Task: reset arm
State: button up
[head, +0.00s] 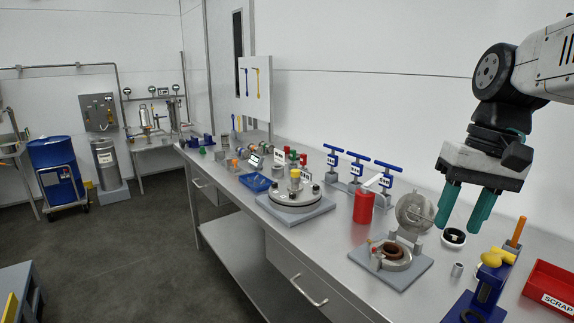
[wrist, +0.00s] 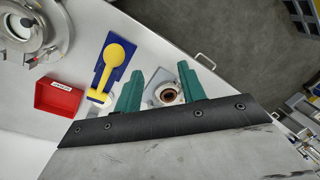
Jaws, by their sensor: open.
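My gripper (head: 464,207) is at the right of the head view, raised above the steel bench and pointing down. Its two green fingers are apart with nothing between them. In the wrist view my gripper (wrist: 158,90) shows the same open fingers. Beyond the fingers, the small grey fixture with a brown ring (wrist: 167,94) shows on the bench, apart from them. In the head view this fixture (head: 393,262) has its round lid tilted up behind it.
A red scrap bin (head: 552,290) and a blue stand with a yellow knob (head: 487,283) are on the near right of the bench. A red cylinder (head: 363,207), blue-handled valves (head: 358,168) and a round grey vessel (head: 296,197) stand further left. The floor (head: 150,260) at left is clear.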

jog(key=s+f+h, duration=0.1)
jog(key=s+f, duration=0.3)
jog(key=s, duration=0.3)
jog(key=s+f+n+t, duration=0.1)
jog(key=s+f, duration=0.3)
jog(key=s, duration=0.3)
jog(key=shift+a+f+t+h, duration=0.2)
jog(key=shift+f+t+h, duration=0.1)
jog(key=shift+h, duration=0.1)
